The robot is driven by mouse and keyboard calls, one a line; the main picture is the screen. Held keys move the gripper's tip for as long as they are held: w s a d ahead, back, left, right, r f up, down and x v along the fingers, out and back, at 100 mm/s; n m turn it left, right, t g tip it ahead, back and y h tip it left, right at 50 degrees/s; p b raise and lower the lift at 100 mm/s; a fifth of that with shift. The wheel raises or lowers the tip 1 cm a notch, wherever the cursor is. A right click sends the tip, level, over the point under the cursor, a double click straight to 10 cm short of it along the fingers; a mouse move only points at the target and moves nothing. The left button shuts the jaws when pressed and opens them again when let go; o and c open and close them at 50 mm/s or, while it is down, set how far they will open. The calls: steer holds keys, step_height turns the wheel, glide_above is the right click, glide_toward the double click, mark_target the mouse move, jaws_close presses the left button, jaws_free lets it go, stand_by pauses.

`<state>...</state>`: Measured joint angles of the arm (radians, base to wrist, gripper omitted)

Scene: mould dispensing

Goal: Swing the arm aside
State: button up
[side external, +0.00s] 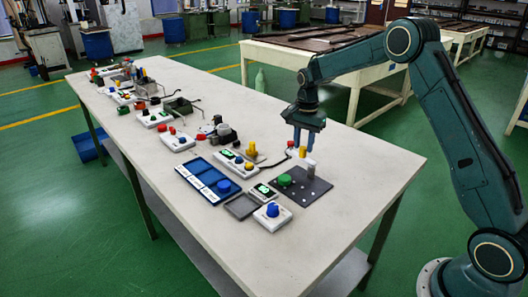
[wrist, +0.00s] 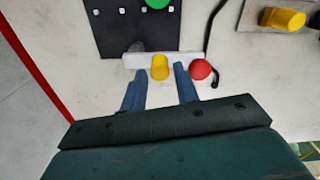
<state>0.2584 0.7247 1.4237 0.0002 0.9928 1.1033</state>
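My gripper (side external: 304,146) hangs from my arm over the right part of the long bench (side external: 345,165), fingers pointing down. In the wrist view its two blue fingers (wrist: 160,76) are apart, with a yellow knob (wrist: 160,67) showing between their tips and a gap on each side. The knob is on a white bar-shaped box with a red button (wrist: 200,70) at its right end. In the side view the yellow knob (side external: 303,152) shows just below the fingers. Whether a finger touches the box is unclear.
A dark plate (side external: 313,193) with a green button (side external: 285,180) and a grey upright post (side external: 311,168) lies close to my gripper. Control boxes and a blue tray (side external: 207,180) crowd the bench to the left. Bare bench lies on the right. A second table (side external: 330,68) stands behind.

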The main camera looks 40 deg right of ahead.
mark_target(304, 148)
step_height(304, 148, up, 12)
stand_by(0.5)
stand_by(0.3)
steer(key=s+a+r+n+t, duration=0.1)
steer(key=s+a+r+n, duration=0.35)
steer(key=s, duration=0.35)
steer(key=s+a+r+n+t, duration=0.25)
steer(key=s+a+r, duration=0.3)
steer(key=s, duration=0.35)
steer(key=s+a+f+n+t, duration=0.1)
steer(key=s+n, duration=0.3)
steer(key=s, duration=0.5)
steer(key=s+a+f+n+t, duration=0.1)
steer(key=s+a+f+n, duration=0.2)
steer(key=s, duration=0.5)
steer(key=shift+s+f+n, duration=0.2)
steer(key=shift+s+n, duration=0.15)
steer(key=shift+n, duration=0.45)
